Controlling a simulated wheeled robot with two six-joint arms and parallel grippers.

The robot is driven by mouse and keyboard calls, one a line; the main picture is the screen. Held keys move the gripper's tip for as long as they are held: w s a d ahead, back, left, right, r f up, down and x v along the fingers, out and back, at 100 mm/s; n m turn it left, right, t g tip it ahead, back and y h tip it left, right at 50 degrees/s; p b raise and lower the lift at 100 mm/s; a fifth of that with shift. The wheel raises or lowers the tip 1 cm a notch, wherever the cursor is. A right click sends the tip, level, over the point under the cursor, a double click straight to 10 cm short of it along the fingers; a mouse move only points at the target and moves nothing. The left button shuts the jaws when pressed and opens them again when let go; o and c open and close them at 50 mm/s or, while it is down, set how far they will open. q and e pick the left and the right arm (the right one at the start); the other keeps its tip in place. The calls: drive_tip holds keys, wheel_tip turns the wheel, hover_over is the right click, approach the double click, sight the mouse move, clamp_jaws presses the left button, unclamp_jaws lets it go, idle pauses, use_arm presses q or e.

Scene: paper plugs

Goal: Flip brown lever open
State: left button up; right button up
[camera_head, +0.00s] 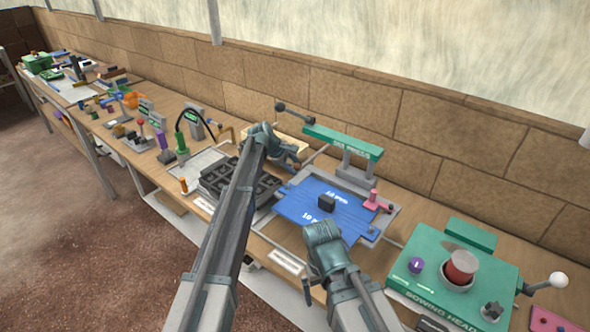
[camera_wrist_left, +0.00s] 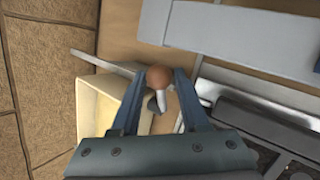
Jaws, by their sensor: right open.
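The brown lever (camera_wrist_left: 160,78) shows in the left wrist view as a round brown knob on a short pale stem. It lies between the fingers of my left gripper (camera_wrist_left: 160,82), which stand apart on either side of the knob with narrow gaps. My right gripper (camera_head: 323,233) is lower, at the front edge of the blue board. Its fingertips are hard to see.
A blue board (camera_head: 335,199) with a black block lies right of my left arm, below a green-topped press (camera_head: 343,141). A black moulded tray (camera_head: 214,180) is on the left. A green sowing machine (camera_head: 432,257) stands at right. The cream block (camera_wrist_left: 98,108) is close beside my left gripper.

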use_arm(q)
clamp_jaws()
idle(1.3)
